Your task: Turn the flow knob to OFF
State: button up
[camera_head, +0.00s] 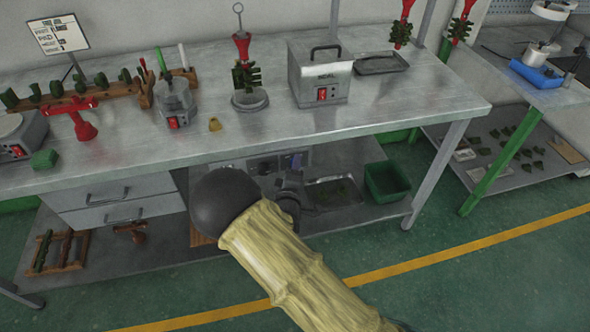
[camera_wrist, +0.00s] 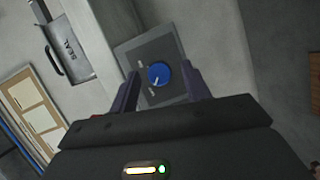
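The flow knob is a round blue dial (camera_wrist: 160,74) with a white pointer line, on a grey square panel (camera_wrist: 142,52) in the wrist view. Its pointer runs toward the lower left of the dial; small white marks beside it are too small to read. My gripper (camera_wrist: 161,83) is open, its two dark fingers left and right of the knob in the picture, with nothing held. I cannot tell how far the fingertips are from the panel. In the head view my gripper (camera_head: 290,188) is under the bench top, partly hidden by my arm.
The bench top (camera_head: 400,95) overhangs my gripper. Drawers (camera_head: 115,200) are at left; a metal tray (camera_head: 350,203) and green bin (camera_head: 387,182) are on the lower shelf at right. A metal box (camera_head: 320,75) and red-topped tools stand above. The floor in front is clear.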

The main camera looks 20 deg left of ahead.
jog(key=s+d+r, duration=0.2)
jog(key=s, duration=1.5)
jog(key=shift+d, duration=0.4)
